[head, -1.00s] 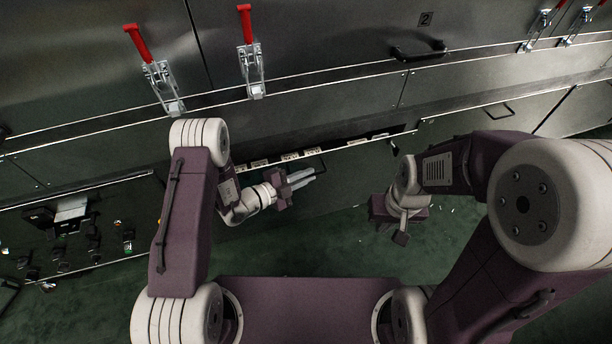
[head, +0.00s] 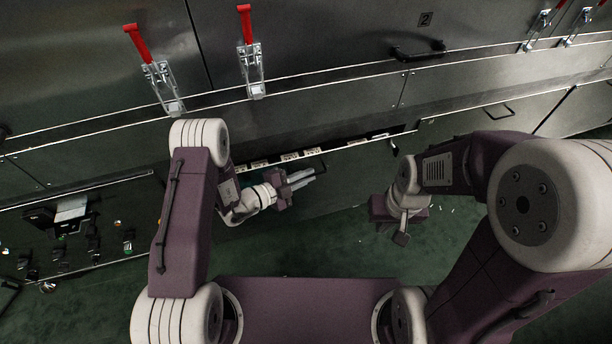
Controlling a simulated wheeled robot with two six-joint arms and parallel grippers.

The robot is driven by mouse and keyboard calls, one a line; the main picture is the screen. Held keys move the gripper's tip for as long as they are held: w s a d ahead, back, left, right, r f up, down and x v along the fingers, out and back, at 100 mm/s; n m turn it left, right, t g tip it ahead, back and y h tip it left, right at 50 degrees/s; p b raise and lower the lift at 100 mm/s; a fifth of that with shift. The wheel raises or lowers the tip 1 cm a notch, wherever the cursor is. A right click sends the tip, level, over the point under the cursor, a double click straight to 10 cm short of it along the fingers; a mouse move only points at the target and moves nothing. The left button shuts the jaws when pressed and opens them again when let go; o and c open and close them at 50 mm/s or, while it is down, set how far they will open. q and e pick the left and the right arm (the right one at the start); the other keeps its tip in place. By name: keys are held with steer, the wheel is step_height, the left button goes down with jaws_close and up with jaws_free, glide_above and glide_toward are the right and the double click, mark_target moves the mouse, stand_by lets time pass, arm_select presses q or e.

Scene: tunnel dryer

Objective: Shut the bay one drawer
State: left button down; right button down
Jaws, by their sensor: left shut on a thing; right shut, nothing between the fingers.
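The drawer (head: 350,172) is a wide grey front low in the machine, below my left gripper's level of view. It stands a little open: a dark gap and a row of white labels (head: 290,157) show behind its top edge. My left gripper (head: 308,175) is shut on the drawer's dark handle (head: 323,164), near the front's top edge. The fingers and arm hide part of the handle and the drawer's left part. My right gripper (head: 402,238) is shut and empty, pointing down over the green floor, apart from the drawer.
Red-handled toggle clamps (head: 248,52) line the upper panels. A panel marked 2 has a black handle (head: 420,51). Another closed front with a handle (head: 497,110) is at the right.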

mark_target(301, 164)
stand_by(0.4)
arm_select(q)
steer(key=w, duration=0.1)
steer(key=w+a, duration=0.1)
steer(key=w, duration=0.2)
steer(key=shift+w+a, duration=0.2)
steer(key=shift+a, duration=0.05)
steer(key=shift+r, duration=0.1)
steer(key=c, duration=1.8)
jaws_free()
steer(key=shift+w, duration=0.1)
steer(key=shift+a, duration=0.15)
